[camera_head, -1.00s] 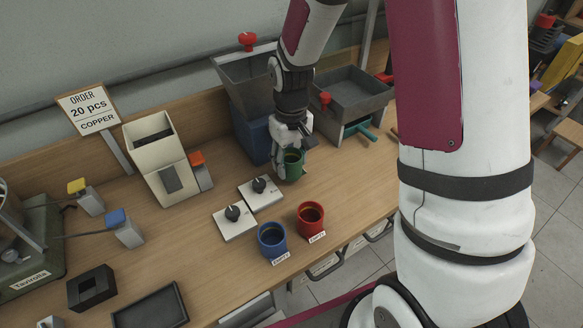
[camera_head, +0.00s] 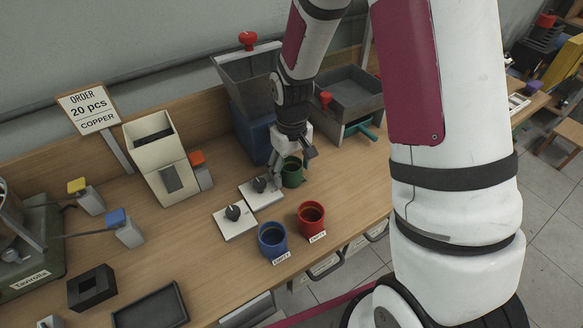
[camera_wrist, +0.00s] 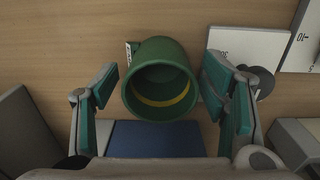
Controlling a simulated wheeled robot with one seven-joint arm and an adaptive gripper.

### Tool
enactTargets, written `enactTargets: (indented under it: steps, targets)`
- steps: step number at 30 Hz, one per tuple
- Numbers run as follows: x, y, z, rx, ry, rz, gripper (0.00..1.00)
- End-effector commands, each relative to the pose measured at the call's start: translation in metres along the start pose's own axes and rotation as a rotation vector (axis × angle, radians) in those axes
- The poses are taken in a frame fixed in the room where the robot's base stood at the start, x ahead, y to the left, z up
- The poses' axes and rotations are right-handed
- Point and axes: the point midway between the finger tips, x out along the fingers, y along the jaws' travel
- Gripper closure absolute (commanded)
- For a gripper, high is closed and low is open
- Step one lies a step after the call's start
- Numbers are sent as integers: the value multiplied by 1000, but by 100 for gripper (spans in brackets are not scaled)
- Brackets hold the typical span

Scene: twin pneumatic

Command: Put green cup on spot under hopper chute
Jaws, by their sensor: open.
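The green cup (camera_head: 292,174) stands on the wooden bench, right of the two white dial plates and in front of the blue-bodied hopper (camera_head: 246,72). My gripper (camera_head: 292,160) is at the cup, partly covering it in the head view. In the wrist view the green cup (camera_wrist: 160,52) sits between my two spread fingers (camera_wrist: 160,88), with a gap on each side. Its open mouth faces the camera, and a yellow ring shows inside. The hopper's chute and the spot under it are hidden behind my gripper.
A blue cup (camera_head: 272,240) and a red cup (camera_head: 311,217) stand near the bench's front edge. White dial plates (camera_head: 236,226) lie left of my gripper. A second grey hopper (camera_head: 352,98) stands to the right. Bare bench lies right of the green cup.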

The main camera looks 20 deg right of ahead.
Motion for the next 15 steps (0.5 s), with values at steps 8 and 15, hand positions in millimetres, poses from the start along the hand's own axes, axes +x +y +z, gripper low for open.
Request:
enactTargets:
  steps: [8,15]
  targets:
    - [-32,0,-1,0,6,1,33]
    - [-82,0,-1,0,7,1,33]
